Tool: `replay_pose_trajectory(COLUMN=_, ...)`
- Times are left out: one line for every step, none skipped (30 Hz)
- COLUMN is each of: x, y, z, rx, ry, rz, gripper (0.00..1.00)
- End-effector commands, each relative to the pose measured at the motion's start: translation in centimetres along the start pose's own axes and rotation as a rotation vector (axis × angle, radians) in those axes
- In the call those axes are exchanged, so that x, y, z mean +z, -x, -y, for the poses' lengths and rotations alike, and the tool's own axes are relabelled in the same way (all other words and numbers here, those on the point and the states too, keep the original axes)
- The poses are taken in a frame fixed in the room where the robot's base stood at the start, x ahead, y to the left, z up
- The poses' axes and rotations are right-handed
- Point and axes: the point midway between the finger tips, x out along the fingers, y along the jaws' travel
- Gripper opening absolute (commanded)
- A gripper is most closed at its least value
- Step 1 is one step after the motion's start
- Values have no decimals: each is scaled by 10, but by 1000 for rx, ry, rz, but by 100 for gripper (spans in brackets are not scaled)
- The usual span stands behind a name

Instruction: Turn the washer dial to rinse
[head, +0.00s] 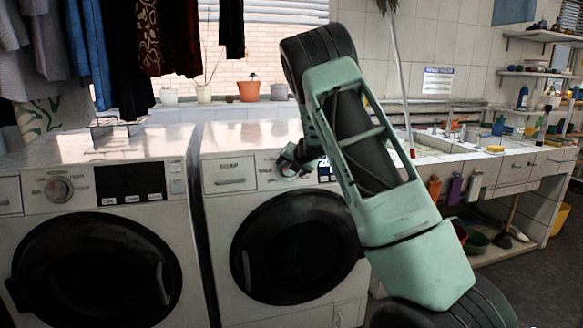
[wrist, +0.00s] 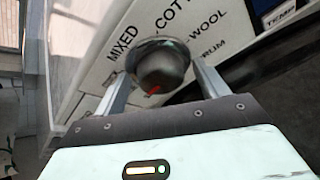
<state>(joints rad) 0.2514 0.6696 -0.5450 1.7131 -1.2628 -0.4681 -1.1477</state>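The right-hand washer (head: 230,210) has a control panel, and my gripper (head: 290,163) reaches down to its dial from the upper right in the head view. In the wrist view the dial (wrist: 163,68) is a round grey metal knob with a small red mark on its near edge. My gripper's two fingers (wrist: 162,65) stand on either side of the dial, with their tips close to its sides. Whether both touch it is unclear. I see no rinse label. My gripper and wrist partly cover the dial in the head view.
A second washer (head: 100,240) with its own dial (head: 59,189) stands to the left. Potted plants (head: 249,91) line the windowsill, and clothes (head: 130,50) hang above. A tiled sink counter (head: 470,155) lies to the right, with a mop handle (head: 401,85) upright near it.

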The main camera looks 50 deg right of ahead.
Motion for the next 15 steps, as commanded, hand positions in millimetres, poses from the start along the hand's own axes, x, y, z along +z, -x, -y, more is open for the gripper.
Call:
replay_pose_trajectory(x=0, y=0, z=0, rx=0, ry=0, rz=1, gripper=73)
replay_pose_trajectory(x=1, y=0, z=0, rx=1, ry=0, rz=1, gripper=73)
replay_pose_trajectory(x=1, y=2, z=0, rx=1, ry=0, rz=1, gripper=73)
replay_pose_trajectory(x=1, y=3, z=0, rx=1, ry=0, rz=1, gripper=73)
replay_pose_trajectory(x=1, y=5, z=-1, rx=1, ry=-1, rz=2, gripper=73)
replay_pose_trajectory(x=2, y=9, z=-1, rx=2, ry=-1, rz=2, gripper=73)
replay_pose_trajectory(x=2, y=12, z=-1, rx=2, ry=-1, rz=3, gripper=73)
replay_pose_trajectory(x=2, y=17, z=-1, rx=2, ry=-2, rz=3, gripper=73)
replay_pose_trajectory(x=2, y=24, z=-2, rx=3, ry=-2, rz=3, gripper=73)
replay_pose_trajectory(x=2, y=30, z=-2, rx=3, ry=-2, rz=3, gripper=73)
replay_pose_trajectory(x=2, y=36, z=-2, rx=3, ry=-2, rz=3, gripper=73)
replay_pose_trajectory(x=2, y=45, z=-2, rx=3, ry=-1, rz=3, gripper=73)
replay_pose_trajectory(x=2, y=52, z=-2, rx=4, ry=-2, rz=4, gripper=73)
replay_pose_trajectory(x=2, y=59, z=-2, rx=3, ry=-2, rz=3, gripper=73)
replay_pose_trajectory(x=2, y=69, z=-2, rx=4, ry=-2, rz=4, gripper=73)
